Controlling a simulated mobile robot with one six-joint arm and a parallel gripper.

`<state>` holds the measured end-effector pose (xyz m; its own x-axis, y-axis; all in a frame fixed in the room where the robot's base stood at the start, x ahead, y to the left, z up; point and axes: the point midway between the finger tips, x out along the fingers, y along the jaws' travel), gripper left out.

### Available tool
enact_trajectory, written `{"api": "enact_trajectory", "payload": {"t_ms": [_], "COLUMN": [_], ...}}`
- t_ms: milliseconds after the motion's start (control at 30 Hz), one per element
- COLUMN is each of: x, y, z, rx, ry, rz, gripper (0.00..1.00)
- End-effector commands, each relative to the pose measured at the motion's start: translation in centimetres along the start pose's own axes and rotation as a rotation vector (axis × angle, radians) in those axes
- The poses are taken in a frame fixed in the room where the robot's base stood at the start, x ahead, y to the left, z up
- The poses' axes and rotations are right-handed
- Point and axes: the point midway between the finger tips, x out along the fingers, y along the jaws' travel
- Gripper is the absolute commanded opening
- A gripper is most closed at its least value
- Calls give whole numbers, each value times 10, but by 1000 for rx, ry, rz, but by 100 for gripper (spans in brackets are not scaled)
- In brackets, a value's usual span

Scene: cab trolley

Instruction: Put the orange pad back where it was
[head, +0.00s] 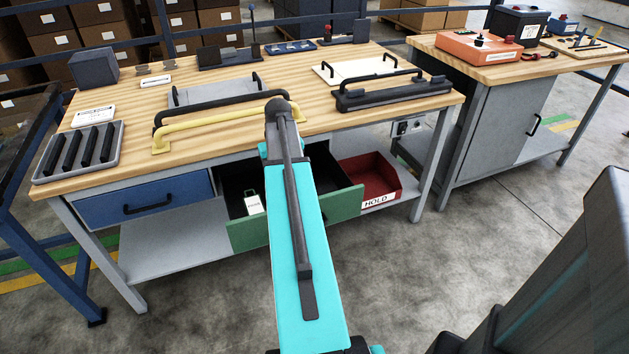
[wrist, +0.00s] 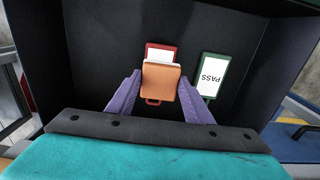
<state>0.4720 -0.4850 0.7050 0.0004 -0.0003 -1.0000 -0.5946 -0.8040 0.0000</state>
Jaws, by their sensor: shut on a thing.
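In the wrist view my gripper (wrist: 160,88) has its purple fingers closed on the orange pad (wrist: 161,78). The pad is held between the fingertips, above the dark floor of an open drawer (wrist: 105,40). The pad covers the middle of a red-framed tag (wrist: 160,50), whose top and bottom edges show. How far the pad is above the tag, I cannot tell. A green-framed PASS tag (wrist: 212,76) lies to the right, clear of the fingers. In the head view my turquoise arm hides the gripper and the pad; the open green-fronted drawer (head: 247,234) shows on both sides of it.
The wooden workbench (head: 215,143) carries a yellow bar handle (head: 222,126), dark handles and a grey tray of black bars (head: 50,172). A blue drawer (head: 140,200) is shut at left. A red HOLD bin (head: 368,180) stands right of the open drawer. Drawer walls surround my gripper.

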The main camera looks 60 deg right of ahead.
Motion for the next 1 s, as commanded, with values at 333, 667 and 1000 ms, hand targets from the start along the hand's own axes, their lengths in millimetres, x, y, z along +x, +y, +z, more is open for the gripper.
{"api": "enact_trajectory", "payload": {"t_ms": [333,667,1000], "x": [6,9,9], "y": [63,100,101], "z": [-10,-15,-14], "rx": [3,0,0], "ry": [0,0,0], "rz": [0,0,0], "gripper": [25,25,25]}}
